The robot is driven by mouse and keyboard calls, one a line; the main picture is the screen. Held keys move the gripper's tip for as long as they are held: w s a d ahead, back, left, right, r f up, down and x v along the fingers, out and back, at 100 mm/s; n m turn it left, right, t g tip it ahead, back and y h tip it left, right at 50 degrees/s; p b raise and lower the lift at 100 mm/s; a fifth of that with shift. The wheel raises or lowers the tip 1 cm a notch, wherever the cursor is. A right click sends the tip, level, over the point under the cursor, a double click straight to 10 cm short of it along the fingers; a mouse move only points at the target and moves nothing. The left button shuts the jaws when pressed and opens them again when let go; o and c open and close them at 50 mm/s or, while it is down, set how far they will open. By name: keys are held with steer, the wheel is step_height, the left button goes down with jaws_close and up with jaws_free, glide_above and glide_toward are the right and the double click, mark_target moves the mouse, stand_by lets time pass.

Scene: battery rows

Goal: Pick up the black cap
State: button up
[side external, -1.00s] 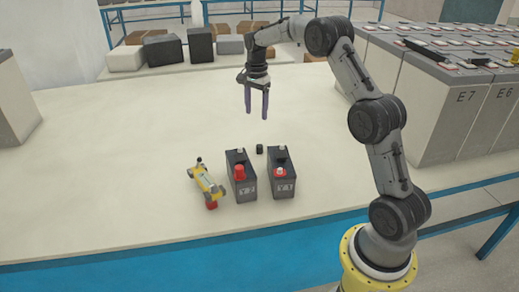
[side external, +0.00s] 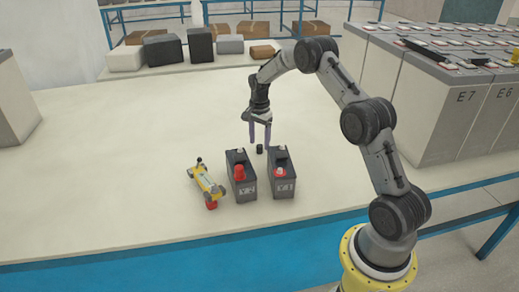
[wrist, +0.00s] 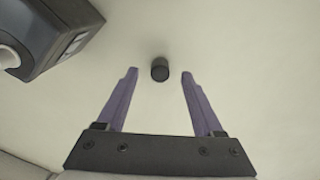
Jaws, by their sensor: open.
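The black cap (side external: 259,149) is a small dark cylinder on the table, just behind the gap between the two batteries. In the wrist view the black cap (wrist: 160,69) lies between and slightly beyond the tips of my open fingers. My gripper (side external: 260,146) points down over the cap, and its two purple fingers also show in the wrist view (wrist: 159,73). The jaws are open and hold nothing. I cannot tell the exact height of the tips above the table.
A dark battery with a red cap (side external: 240,177) and a second dark battery (side external: 282,178) stand close in front. One battery corner (wrist: 40,35) shows at the wrist view's upper left. A yellow toy-like car (side external: 207,184) is left of them. The table (side external: 130,130) is clear to the left.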

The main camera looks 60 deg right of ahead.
steer(key=shift+f, duration=0.95)
jaws_close()
